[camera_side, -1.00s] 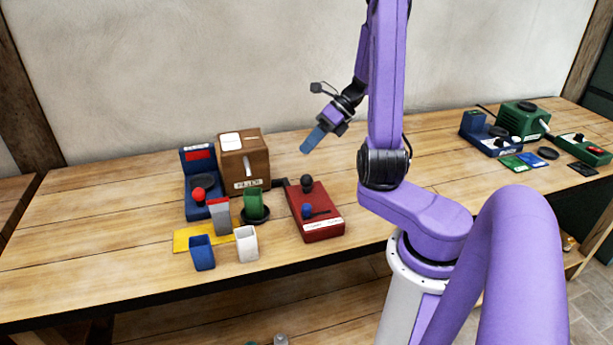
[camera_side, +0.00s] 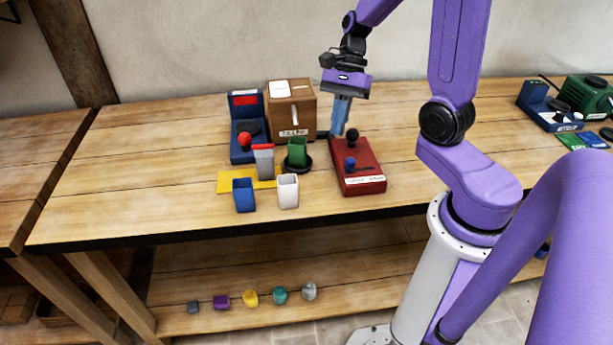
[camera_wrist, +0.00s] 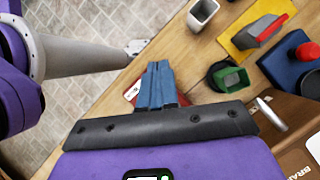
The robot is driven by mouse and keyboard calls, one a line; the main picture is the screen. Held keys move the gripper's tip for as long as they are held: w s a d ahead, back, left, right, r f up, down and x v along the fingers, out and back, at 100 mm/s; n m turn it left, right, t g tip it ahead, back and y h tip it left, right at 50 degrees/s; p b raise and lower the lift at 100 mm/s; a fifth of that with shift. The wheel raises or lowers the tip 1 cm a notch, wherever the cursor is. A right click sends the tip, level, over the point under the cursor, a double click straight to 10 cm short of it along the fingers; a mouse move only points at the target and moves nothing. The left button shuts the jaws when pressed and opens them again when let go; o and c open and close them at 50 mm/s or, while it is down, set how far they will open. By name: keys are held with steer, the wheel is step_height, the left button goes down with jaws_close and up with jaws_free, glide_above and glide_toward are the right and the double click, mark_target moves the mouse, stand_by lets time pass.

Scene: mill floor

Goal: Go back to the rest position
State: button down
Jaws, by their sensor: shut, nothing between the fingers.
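My gripper (camera_side: 341,116) is shut and empty, with blue fingers pointing down. In the side view it hangs above the table, by the back end of the red control box (camera_side: 358,168), which has a black knob and a blue knob. In the wrist view my shut fingers (camera_wrist: 157,85) cover most of the red box. I cannot tell exactly how far the fingertips are above it. My gripper holds nothing.
Left of the red box stand a green cup (camera_side: 297,151) on a black base, a white cup (camera_side: 288,191), a blue cup (camera_side: 244,195) and a grey red-topped block (camera_side: 263,162). Behind are a brown box (camera_side: 291,108) and a blue device (camera_side: 240,141). The table's left is clear.

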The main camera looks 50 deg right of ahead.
steer(key=s+a+r+n+h, duration=0.1)
steer(key=s+a+n, duration=0.2)
steer(key=n, duration=0.6)
steer(key=s+a+n+t+h, duration=0.1)
steer(key=s+a+n+h, duration=0.1)
steer(key=s+n, duration=0.5)
steer(key=s+a+r+n+h, duration=0.1)
steer(key=s+n, duration=0.4)
steer(key=n, duration=0.7)
steer(key=shift+s+a+r+n+t+h, duration=0.2)
steer(key=shift+a+r+n+t+h, duration=0.3)
steer(key=shift+a, duration=0.8)
steer(key=shift+f, duration=0.2)
